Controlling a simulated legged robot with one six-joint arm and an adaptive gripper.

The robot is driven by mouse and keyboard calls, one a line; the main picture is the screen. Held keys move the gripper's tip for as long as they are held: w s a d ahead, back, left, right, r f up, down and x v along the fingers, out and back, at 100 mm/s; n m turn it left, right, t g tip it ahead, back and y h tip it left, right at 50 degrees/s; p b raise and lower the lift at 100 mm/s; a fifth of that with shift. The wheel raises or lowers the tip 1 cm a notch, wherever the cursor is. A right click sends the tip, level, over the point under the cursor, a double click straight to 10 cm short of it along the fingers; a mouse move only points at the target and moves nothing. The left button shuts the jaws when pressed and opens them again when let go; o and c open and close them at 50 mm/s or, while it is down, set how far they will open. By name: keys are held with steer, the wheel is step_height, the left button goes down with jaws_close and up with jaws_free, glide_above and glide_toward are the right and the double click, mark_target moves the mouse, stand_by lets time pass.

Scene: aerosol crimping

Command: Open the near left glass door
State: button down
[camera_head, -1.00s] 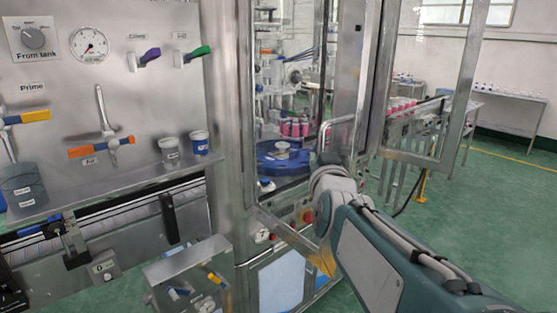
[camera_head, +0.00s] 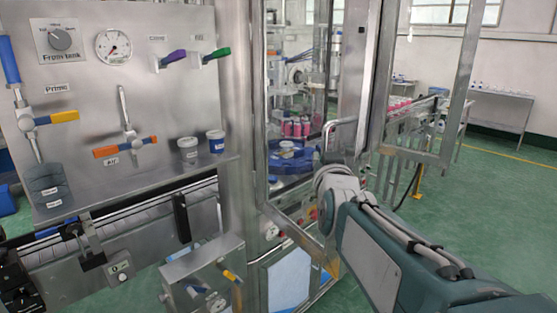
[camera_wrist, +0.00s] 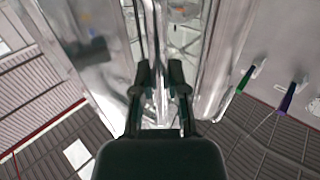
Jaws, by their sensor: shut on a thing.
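The near left glass door (camera_head: 262,110) is a metal-framed pane on the front of the machine cabinet. Its lower frame slants outward toward my wrist, so it stands partly open. My gripper (camera_wrist: 160,72) is shut on a vertical metal bar of the door, seen between the two dark fingers in the wrist view. The fingers are hidden behind my wrist in the head view. A curved metal handle (camera_head: 341,122) shows just above my wrist; I cannot tell which door it belongs to.
Another glass door (camera_head: 459,75) stands open at the right. Inside the cabinet are a blue turntable (camera_head: 278,162) and several pink cans (camera_head: 296,128). A control panel (camera_head: 130,95) with valves is at the left; a small metal box (camera_head: 205,272) juts out below.

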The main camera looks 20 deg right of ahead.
steer(key=shift+d, duration=0.25)
steer(key=shift+a, duration=0.2)
steer(key=c, duration=0.8)
jaws_free()
steer(key=shift+a, duration=0.2)
steer(key=shift+o, duration=0.8)
steer(key=shift+a, duration=0.2)
steer(key=shift+s+d, duration=0.1)
steer(key=shift+d, duration=0.2)
steer(key=shift+s, duration=0.2)
steer(key=v, duration=1.1)
steer(key=shift+s+a, duration=0.25)
steer(key=shift+a, duration=0.1)
